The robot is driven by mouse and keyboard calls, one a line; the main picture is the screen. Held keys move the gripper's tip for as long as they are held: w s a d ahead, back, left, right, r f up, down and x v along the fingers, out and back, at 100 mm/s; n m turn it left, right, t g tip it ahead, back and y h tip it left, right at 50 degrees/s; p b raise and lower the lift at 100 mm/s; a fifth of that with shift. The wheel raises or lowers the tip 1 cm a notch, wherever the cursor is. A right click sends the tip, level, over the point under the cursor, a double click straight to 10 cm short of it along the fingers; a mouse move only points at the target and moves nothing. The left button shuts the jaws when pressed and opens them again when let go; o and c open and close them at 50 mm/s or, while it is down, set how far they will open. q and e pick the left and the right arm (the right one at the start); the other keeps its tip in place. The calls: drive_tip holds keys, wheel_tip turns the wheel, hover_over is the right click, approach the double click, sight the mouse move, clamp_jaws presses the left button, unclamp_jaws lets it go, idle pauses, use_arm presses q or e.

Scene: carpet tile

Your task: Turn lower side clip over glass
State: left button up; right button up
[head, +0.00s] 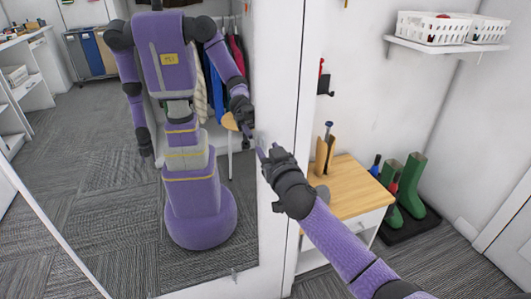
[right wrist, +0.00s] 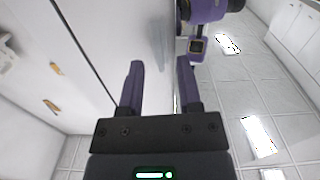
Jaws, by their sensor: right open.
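The mirror glass (head: 110,215) fills the left of the head view and reflects my purple body and arms. Its right edge runs beside a white panel (head: 280,60). My right gripper (head: 262,152) is at this edge, its fingers pointing to the glass. In the right wrist view, my right gripper (right wrist: 159,68) is open, with pale glass and panel surface behind the gap. I cannot make out the lower side clip; the gripper may hide it. A small fitting (head: 234,276) shows at the mirror's bottom edge. My left arm shows only as a reflection.
Green boots (head: 412,180) stand on a dark tray behind. A shelf (head: 450,47) with white baskets hangs upper right. Carpet is free at lower right.

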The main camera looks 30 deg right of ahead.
drive_tip(key=shift+w+d, duration=0.15)
drive_tip(key=shift+w, duration=0.55)
clamp_jaws()
use_arm(q)
drive_tip(key=shift+s+a+f, duration=0.1)
drive_tip(key=shift+s+f, duration=0.1)
drive_tip(key=shift+s, duration=0.4)
drive_tip(key=shift+w, duration=0.1)
